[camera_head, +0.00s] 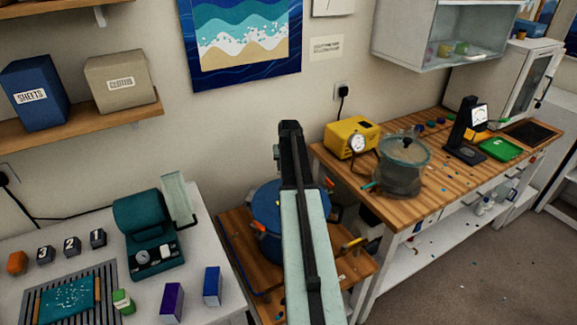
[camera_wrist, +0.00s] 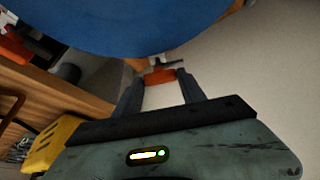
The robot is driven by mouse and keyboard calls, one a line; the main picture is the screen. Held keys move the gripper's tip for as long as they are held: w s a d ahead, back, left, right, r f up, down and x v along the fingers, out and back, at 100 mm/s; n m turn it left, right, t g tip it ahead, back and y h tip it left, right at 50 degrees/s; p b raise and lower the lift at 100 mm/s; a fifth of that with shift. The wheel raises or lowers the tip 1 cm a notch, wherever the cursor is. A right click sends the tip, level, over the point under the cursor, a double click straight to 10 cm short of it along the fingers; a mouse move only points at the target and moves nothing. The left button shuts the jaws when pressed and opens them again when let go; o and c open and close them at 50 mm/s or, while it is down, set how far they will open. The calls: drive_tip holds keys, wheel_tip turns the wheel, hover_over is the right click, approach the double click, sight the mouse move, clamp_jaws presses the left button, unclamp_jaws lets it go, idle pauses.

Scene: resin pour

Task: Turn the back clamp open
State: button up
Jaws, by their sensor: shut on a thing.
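The blue pot (camera_head: 266,205) stands on a low wooden stand, largely hidden behind my arm in the head view. Its blue round lid or side (camera_wrist: 120,25) fills the top of the wrist view. The back clamp (camera_wrist: 160,75) shows there as a small orange grip with a metal part above it, just under the blue edge. My gripper (camera_wrist: 162,88) is shut on this orange grip, one dark finger on each side. Another orange clamp (camera_wrist: 12,45) is at the left of the wrist view. In the head view my fingertips are hidden.
The wooden stand (camera_head: 238,262) sits between the white table (camera_head: 215,305) at left and the wooden bench (camera_head: 335,165) at right. A yellow pump (camera_head: 350,137) and a clear-lidded pot (camera_head: 402,165) stand on the bench. The wall is close behind the blue pot.

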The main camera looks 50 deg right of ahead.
drive_tip(key=shift+d, duration=0.15)
drive_tip(key=o, duration=1.4)
drive_tip(key=shift+c, duration=0.2)
drive_tip(key=p+v, duration=0.7)
drive_tip(key=v, duration=0.1)
drive_tip(key=shift+f, duration=0.1)
